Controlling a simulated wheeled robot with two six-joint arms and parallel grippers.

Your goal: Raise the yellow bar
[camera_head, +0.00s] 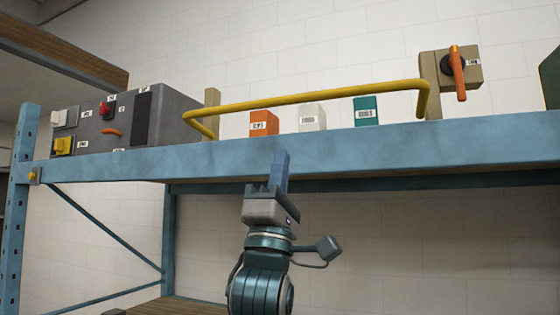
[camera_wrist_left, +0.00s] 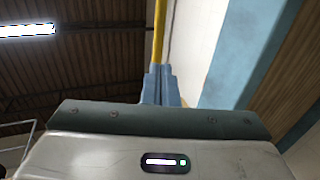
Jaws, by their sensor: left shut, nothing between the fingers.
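The yellow bar (camera_head: 310,97) runs across the front of the blue shelf, bent at both ends towards wooden posts. In the left wrist view the yellow bar (camera_wrist_left: 160,35) shows beyond the fingertips. My left gripper (camera_head: 282,158) is shut and empty, pointing up in front of the shelf beam, with its tips below the bar in the head view. In the left wrist view its fingers (camera_wrist_left: 160,75) are together and line up with the bar. Whether they touch it I cannot tell. My right gripper is not in view.
The blue shelf beam (camera_head: 370,146) lies behind my left fingers. Behind the bar stand an orange box (camera_head: 264,123), a white box (camera_head: 312,118) and a teal box (camera_head: 366,111). A grey control box (camera_head: 165,115) is at left, an orange rotary handle (camera_head: 457,73) at right.

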